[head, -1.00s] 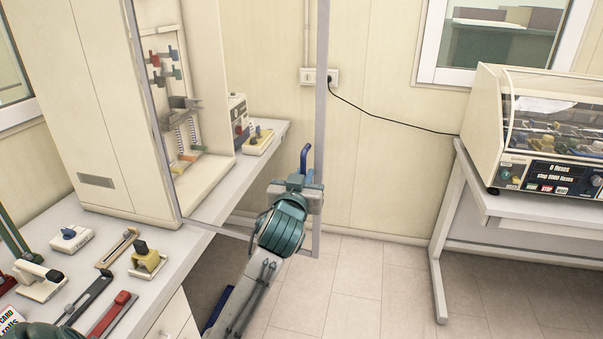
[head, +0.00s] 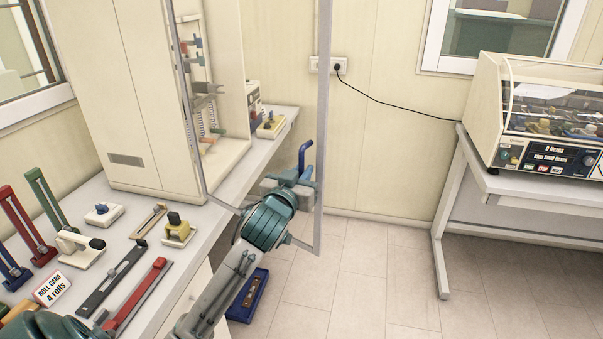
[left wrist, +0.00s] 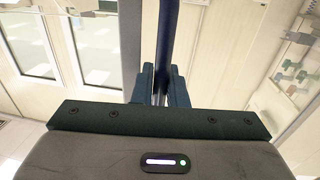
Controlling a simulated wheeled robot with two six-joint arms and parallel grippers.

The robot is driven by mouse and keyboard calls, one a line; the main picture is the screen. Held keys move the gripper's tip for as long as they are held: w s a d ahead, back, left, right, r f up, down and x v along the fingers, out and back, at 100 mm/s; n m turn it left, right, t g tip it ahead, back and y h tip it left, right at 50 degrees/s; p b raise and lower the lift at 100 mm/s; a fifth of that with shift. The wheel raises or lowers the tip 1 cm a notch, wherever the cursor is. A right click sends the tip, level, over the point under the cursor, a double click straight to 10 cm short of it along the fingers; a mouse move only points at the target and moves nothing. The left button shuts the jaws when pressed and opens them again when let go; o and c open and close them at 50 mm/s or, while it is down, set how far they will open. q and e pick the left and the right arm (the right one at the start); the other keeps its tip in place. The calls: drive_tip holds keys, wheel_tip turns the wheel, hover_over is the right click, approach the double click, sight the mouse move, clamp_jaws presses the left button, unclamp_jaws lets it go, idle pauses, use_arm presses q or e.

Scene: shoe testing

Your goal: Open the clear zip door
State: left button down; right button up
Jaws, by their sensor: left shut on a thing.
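The clear door (head: 322,110) has a thin grey frame and stands swung out from the tall cream cabinet (head: 130,90), partly exposing its inside. A blue handle (head: 304,153) sits on the door's free edge. My left gripper (head: 300,174) is shut on this handle. In the left wrist view, the dark blue handle (left wrist: 168,40) runs up between my two dark fingers (left wrist: 160,85), beside the grey door frame (left wrist: 131,45). My right gripper is not in view.
The bench (head: 105,245) beside the cabinet holds several small tools and a card. A blue tray (head: 248,296) lies on the floor below my arm. A test machine (head: 545,115) stands on a table at the right. The tiled floor between (head: 380,285) is clear.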

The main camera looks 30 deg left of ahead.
use_arm(q)
drive_tip(key=c, duration=1.8)
unclamp_jaws()
drive_tip(key=shift+s+d, duration=0.1)
drive_tip(key=shift+s, duration=0.05)
drive_tip(key=shift+s+f+b, duration=0.1)
drive_tip(key=shift+s+b, duration=0.2)
drive_tip(key=shift+s, duration=0.05)
drive_tip(key=p+v, duration=0.1)
drive_tip(key=v, duration=0.9)
drive_tip(key=shift+d, duration=0.1)
drive_tip(key=shift+w, duration=0.1)
